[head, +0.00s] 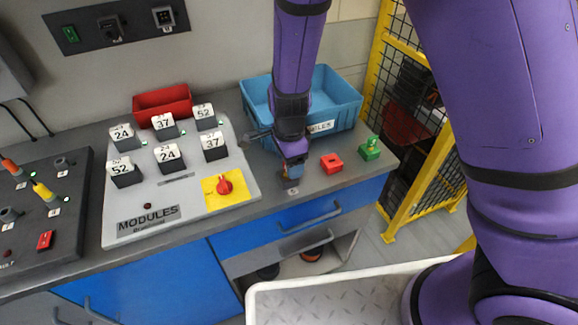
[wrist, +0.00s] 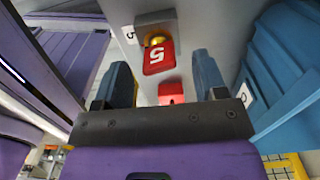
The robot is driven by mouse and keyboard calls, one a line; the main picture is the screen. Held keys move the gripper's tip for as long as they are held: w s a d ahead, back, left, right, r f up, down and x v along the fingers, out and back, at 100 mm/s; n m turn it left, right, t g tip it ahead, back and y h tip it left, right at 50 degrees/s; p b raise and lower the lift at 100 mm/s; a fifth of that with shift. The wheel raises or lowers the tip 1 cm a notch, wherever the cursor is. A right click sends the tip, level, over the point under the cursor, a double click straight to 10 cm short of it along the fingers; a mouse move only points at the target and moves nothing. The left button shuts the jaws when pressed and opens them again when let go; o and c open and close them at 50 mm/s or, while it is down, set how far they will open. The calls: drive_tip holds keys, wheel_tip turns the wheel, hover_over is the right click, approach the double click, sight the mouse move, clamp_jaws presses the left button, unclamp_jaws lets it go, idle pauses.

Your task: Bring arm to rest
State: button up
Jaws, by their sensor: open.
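My purple arm reaches down from the top of the head view. My gripper (head: 291,172) points down over the front of the grey bench, between the modules panel and a red block. In the wrist view my gripper (wrist: 163,78) has its two blue fingers apart, with nothing held between them.
A blue bin (head: 345,108) stands just behind my gripper. A red block (head: 331,163) and a green block (head: 369,149) sit right of it. The modules panel (head: 185,215) with several numbered modules and a red knob (head: 224,185) lies left. A red bin (head: 162,102) stands behind.

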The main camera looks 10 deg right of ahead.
wheel_tip(320, 180, up, 8)
drive_tip(key=shift+f, duration=0.1)
drive_tip(key=s+d+r+n+t+y, duration=0.1)
drive_tip(key=s+d+r+n, duration=0.25)
drive_tip(key=d+r, duration=0.45)
drive_tip(key=s+d+r+n+t+y, duration=0.15)
drive_tip(key=d+r+n, duration=0.35)
drive_tip(key=r, duration=0.5)
drive_tip(key=s+d+r+n+t+h, duration=0.2)
drive_tip(key=s+d+r+n, duration=0.4)
drive_tip(key=s+d, duration=0.5)
drive_tip(key=s+r, duration=0.1)
drive_tip(key=s, duration=0.1)
drive_tip(key=shift+s+r+t, duration=0.35)
drive_tip(key=shift+s+r, duration=0.05)
drive_tip(key=shift+d+h, duration=0.1)
drive_tip(key=shift+h, duration=0.15)
